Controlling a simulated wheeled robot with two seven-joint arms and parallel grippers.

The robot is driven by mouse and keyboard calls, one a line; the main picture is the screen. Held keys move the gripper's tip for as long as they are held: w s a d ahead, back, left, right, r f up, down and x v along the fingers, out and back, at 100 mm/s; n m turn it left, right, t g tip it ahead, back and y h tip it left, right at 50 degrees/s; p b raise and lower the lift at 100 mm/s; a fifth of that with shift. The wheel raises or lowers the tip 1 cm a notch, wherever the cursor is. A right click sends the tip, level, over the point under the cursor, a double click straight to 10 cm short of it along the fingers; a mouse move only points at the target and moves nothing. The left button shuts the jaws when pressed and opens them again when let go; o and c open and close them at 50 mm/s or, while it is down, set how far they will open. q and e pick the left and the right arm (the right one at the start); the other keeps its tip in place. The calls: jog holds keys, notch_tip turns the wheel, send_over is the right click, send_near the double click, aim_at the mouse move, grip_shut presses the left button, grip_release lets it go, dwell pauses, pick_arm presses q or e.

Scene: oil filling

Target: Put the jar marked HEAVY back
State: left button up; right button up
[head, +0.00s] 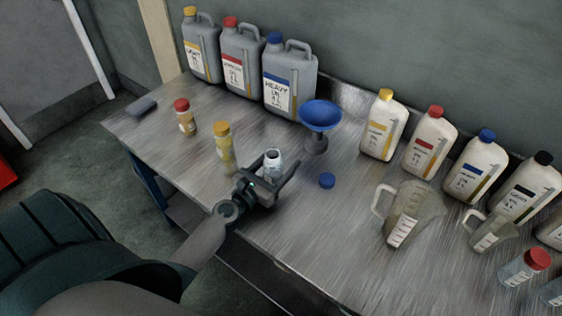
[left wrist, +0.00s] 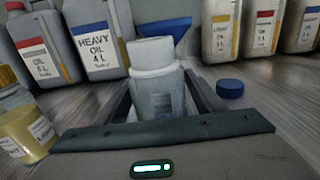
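A grey canister labelled HEAVY OIL 4 L (head: 290,80), with a blue cap, stands upright at the back of the metal bench, right of two similar canisters. It also shows in the left wrist view (left wrist: 97,42). My left gripper (head: 279,163) is low over the bench, well in front of it. Its fingers are spread around a small uncapped bottle (head: 273,160), with a small gap visible on the right. The bottle, upright in the left wrist view (left wrist: 155,80), has an unreadable label; its base is hidden. My right gripper is not in view.
A loose blue cap (head: 327,180) lies right of the gripper. A blue funnel (head: 320,115) stands behind it. Two small bottles, red-capped (head: 186,118) and yellow-capped (head: 225,150), stand left. White canisters (head: 383,125) and measuring jugs (head: 408,215) occupy the right.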

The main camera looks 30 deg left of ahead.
aim_at(267, 176)
pick_arm(q)
jog(key=shift+r, duration=0.1)
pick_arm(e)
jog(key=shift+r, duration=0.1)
pick_arm(q)
jog(key=shift+r, duration=0.15)
jog(key=s, duration=0.3)
jog(key=s+b, duration=0.1)
jog(key=s, duration=0.1)
jog(key=s+b, duration=0.1)
jog(key=s, duration=0.2)
jog(key=shift+s+a+f, duration=0.3)
jog(key=shift+s+a, duration=0.05)
jog(key=s, duration=0.1)
jog(key=s+b, duration=0.1)
jog(key=s, duration=0.1)
jog(key=shift+s+a+r, duration=0.15)
jog(key=shift+r, duration=0.05)
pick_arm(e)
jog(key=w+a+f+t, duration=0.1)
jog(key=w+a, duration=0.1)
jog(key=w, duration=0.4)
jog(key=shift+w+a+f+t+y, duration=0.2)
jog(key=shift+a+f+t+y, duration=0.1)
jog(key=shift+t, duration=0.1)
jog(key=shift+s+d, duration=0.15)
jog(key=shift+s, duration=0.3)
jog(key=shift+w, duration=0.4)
